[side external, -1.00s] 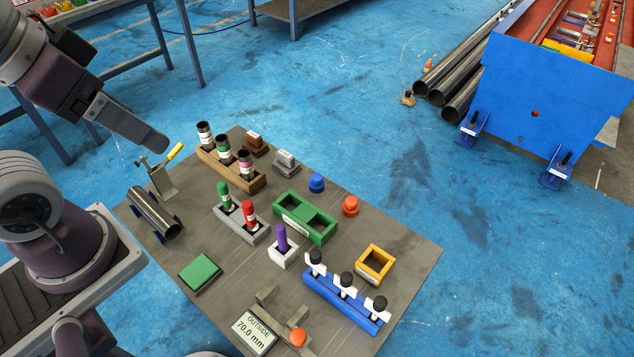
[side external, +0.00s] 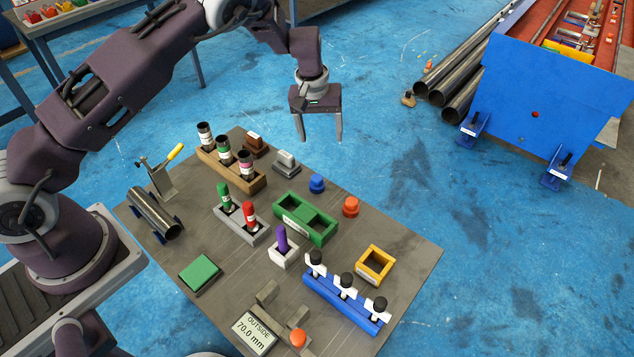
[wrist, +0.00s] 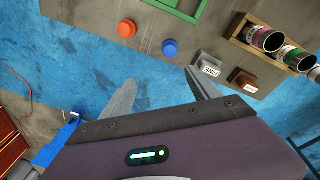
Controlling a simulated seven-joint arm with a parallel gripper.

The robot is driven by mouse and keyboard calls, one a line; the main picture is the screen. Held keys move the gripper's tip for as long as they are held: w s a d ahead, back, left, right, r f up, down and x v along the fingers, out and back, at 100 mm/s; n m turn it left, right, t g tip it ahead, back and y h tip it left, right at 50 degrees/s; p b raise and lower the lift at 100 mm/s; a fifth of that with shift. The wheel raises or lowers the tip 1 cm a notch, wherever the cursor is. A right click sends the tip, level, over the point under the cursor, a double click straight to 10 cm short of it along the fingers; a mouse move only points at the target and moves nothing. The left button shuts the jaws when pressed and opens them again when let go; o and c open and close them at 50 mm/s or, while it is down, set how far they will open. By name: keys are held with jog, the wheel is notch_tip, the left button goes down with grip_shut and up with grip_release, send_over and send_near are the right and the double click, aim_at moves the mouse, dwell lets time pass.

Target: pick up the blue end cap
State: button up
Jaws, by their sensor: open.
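The blue end cap (side external: 317,183) stands on the grey table near its far edge, right of the grey stamp block and left of the orange-red cap (side external: 351,206). In the wrist view the blue cap (wrist: 170,47) lies beyond my fingertips, near the table edge. My gripper (side external: 320,138) points down, open and empty, in the air above and behind the blue cap in the side view. In the wrist view its two fingers (wrist: 160,82) are spread apart, with blue floor and the table edge between them. Nothing hides the cap.
The green two-compartment tray (side external: 304,219) is just in front of the blue cap. The grey stamp (side external: 286,161) and brown stamp (side external: 254,143) stand to its left, near the wooden rack (side external: 232,172) of cans. A yellow open box (side external: 375,264) is further right.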

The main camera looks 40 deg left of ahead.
aim_at(317, 177)
jog(key=shift+y, duration=0.5)
jog(key=f, duration=0.6)
jog(key=a+f, duration=0.1)
jog(key=f, duration=1.1)
jog(key=shift+w+a+f, duration=0.2)
jog(key=shift+w+a, duration=0.05)
jog(key=c, duration=1.4)
